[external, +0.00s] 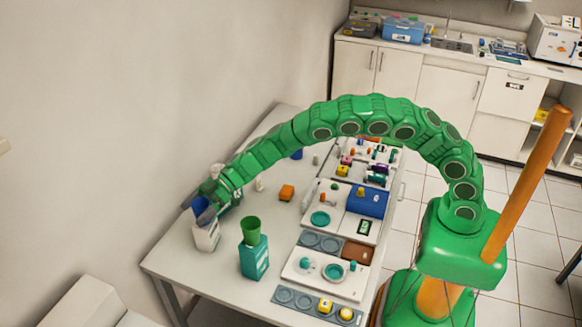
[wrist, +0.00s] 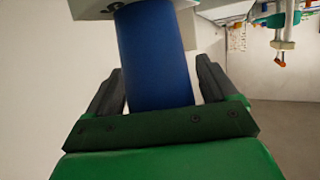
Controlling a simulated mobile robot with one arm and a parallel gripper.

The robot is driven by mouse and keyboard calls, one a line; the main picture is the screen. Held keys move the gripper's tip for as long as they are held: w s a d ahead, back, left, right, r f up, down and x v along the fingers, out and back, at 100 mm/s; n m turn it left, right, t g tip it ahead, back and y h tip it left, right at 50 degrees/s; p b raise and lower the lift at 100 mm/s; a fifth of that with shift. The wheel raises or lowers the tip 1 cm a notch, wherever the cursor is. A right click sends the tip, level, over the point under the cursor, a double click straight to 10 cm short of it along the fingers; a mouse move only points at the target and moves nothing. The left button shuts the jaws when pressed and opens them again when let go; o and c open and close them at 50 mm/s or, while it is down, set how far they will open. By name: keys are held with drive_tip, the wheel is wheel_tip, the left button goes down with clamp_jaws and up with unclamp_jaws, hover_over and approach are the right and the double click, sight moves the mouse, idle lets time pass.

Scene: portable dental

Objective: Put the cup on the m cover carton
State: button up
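A blue cup (external: 198,206) is at the top of a white carton (external: 207,238) near the left end of the table; it also shows in the wrist view (wrist: 153,60). The white carton (wrist: 205,5) shows at the top edge of the wrist view, meeting the cup's far end, with part of a dark mark. My gripper (wrist: 160,85) is around the cup, with one finger on each side. A gap shows between the right finger and the cup, so it looks open. In the external view my gripper (external: 206,214) partly hides the cup. Which carton is the m cover carton cannot be read.
A green cup (external: 250,230) stands on a teal carton (external: 254,260) right of the white carton. An orange block (external: 286,192) lies farther back. Trays with dishes and a blue box (external: 367,202) fill the table's right side. A wall stands close on the left.

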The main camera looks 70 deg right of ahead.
idle(0.3)
drive_tip(key=shift+d+r, duration=0.1)
drive_tip(key=shift+r, duration=0.05)
drive_tip(key=shift+v, duration=5.85)
drive_tip(key=shift+o, duration=0.2)
